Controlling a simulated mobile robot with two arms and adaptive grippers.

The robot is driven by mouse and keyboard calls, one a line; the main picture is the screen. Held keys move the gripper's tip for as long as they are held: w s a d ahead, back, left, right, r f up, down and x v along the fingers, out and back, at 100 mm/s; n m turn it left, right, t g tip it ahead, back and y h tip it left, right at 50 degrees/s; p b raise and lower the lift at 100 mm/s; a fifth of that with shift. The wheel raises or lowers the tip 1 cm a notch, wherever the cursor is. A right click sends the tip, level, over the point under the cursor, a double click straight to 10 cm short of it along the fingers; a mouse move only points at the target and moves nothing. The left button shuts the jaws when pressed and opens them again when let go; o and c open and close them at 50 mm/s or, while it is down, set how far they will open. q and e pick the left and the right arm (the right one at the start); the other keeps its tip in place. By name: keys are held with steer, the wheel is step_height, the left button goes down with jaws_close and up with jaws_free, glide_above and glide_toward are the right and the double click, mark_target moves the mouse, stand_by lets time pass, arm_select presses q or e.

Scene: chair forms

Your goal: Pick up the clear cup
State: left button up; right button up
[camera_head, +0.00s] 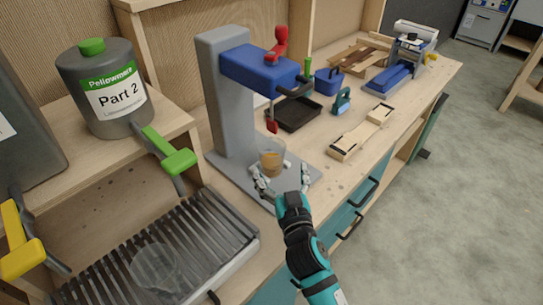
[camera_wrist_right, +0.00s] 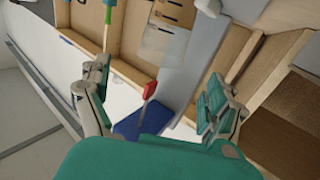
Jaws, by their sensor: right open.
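A clear cup (camera_head: 271,157) with amber-brown contents is upright at the grey stand's base (camera_head: 228,172), below the blue head (camera_head: 262,70). My right gripper (camera_head: 281,178) is open, its fingers spread at the near side of this cup. I cannot tell whether they touch it. In the right wrist view the open fingers (camera_wrist_right: 155,98) frame the blue head and red part; I cannot clearly make out the cup there. A second clear cup (camera_head: 155,268), seemingly empty, is on the slatted grate at the lower left. My left gripper is not in view.
A grey Part 2 container (camera_head: 105,112) stands on the left shelf, near green-handled (camera_head: 168,152) and yellow-handled (camera_head: 20,245) tools. A black tray (camera_head: 297,113), a wooden mould (camera_head: 362,132) and a blue box (camera_head: 328,80) are on the bench further right. Open floor lies beyond the bench edge.

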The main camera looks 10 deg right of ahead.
mark_target(275, 157)
steer(key=w, duration=0.4)
steer(key=shift+w+p, duration=0.25)
steer(key=shift+p, duration=0.1)
steer(key=shift+w+r, duration=0.1)
steer(key=shift+w, duration=0.2)
steer(key=w+p, duration=0.1)
steer(key=w, duration=0.2)
steer(key=shift+w+a, duration=0.1)
steer(key=shift+w, duration=0.7)
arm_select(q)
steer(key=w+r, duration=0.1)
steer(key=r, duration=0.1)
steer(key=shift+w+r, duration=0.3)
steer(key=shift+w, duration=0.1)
arm_select(e)
steer(key=c, duration=1)
